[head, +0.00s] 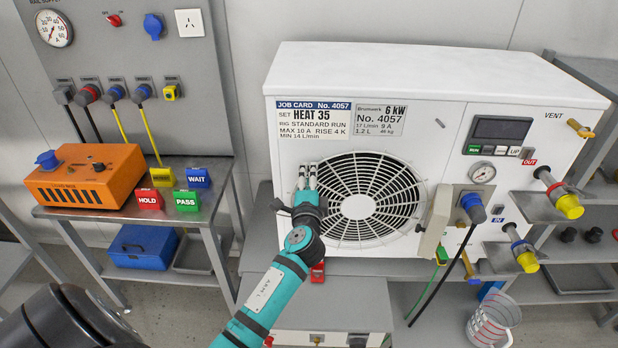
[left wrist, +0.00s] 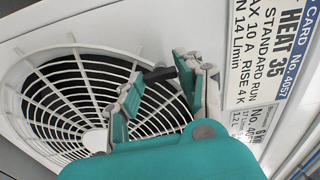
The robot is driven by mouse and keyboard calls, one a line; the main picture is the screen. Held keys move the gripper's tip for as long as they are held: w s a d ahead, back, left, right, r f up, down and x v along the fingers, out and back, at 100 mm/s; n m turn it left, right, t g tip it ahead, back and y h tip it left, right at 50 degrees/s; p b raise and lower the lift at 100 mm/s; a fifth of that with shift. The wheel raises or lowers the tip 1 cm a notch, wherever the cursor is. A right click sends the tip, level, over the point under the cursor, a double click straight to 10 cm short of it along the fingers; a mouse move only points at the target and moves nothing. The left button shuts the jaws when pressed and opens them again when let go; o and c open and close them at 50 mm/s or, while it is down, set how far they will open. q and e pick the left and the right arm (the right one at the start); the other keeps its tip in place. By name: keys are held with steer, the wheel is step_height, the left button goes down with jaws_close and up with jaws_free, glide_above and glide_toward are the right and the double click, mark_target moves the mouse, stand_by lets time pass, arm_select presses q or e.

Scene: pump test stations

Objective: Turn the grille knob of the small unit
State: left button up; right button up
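The small unit (head: 290,68) is a white box with a round fan grille (head: 400,190). My left gripper (head: 307,172) is at the grille's upper left edge in the head view and hides the spot behind it. In the left wrist view my left gripper's fingers (left wrist: 157,80) stand apart over the grille (left wrist: 60,90). A small black bar, apparently the grille knob (left wrist: 160,74), lies between the fingertips. It looks close to both fingers, but I cannot tell whether they press on it. My right gripper is not in view.
Job card label (head: 314,121) sits just above the grille. A grey bracket (head: 434,220) and a blue plug (head: 472,204) with hanging cables stick out right of the grille. An orange box (head: 85,178) and colored signs stand on the left bench. A clear jug (head: 490,322) is lower right.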

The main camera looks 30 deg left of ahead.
arm_select(q)
steer(key=o, duration=0.4)
steer(key=v, duration=1.2)
steer(key=shift+d, duration=0.1)
steer(key=shift+w, duration=0.1)
